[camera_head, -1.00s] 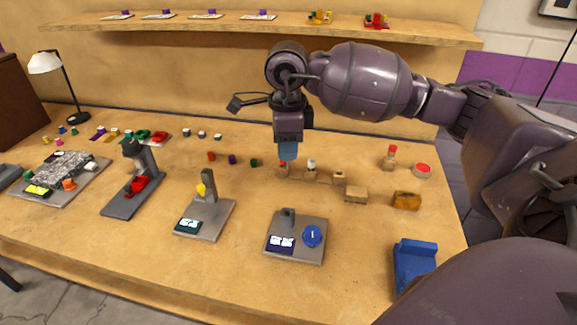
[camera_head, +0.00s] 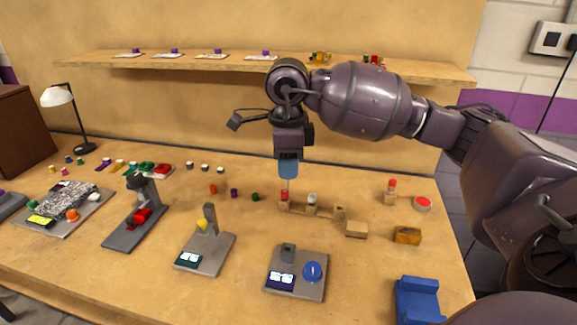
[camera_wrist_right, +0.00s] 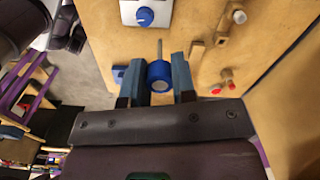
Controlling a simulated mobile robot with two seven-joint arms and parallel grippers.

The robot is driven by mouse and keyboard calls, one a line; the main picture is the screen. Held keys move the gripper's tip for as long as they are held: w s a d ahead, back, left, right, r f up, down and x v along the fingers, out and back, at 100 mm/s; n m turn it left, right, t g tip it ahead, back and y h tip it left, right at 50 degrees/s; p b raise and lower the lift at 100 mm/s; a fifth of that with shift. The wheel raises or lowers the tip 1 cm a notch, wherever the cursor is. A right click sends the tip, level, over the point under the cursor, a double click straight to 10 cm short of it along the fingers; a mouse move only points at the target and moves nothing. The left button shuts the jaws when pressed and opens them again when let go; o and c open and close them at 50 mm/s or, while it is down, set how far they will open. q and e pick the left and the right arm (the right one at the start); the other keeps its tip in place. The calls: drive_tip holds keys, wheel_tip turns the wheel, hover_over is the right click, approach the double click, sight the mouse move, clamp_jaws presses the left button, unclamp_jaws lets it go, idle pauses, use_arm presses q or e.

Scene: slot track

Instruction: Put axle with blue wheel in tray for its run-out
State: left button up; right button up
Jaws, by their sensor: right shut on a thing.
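My right gripper (camera_head: 288,167) is above the wooden rack (camera_head: 325,213). In the right wrist view, its jaws (camera_wrist_right: 159,80) are shut on a blue wheel (camera_wrist_right: 158,71). A thin grey axle (camera_wrist_right: 159,48) sticks out from the wheel. In the head view the axle (camera_head: 288,187) hangs upright below the fingers, and the wheel is hidden between them. A blue tray-like block (camera_head: 416,302) stands at the front right of the table. I cannot tell for sure whether it is the run-out tray. My left gripper is out of view.
A grey plate (camera_head: 282,258) with a blue dial and display stands front centre. A red-topped peg (camera_head: 391,192), a red button (camera_head: 422,204) and small wooden blocks (camera_head: 407,235) are at the right. Other stations (camera_head: 135,230) fill the left.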

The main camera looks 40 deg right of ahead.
drive_tip(key=shift+r+p, duration=0.5)
drive_tip(key=shift+r, duration=0.85)
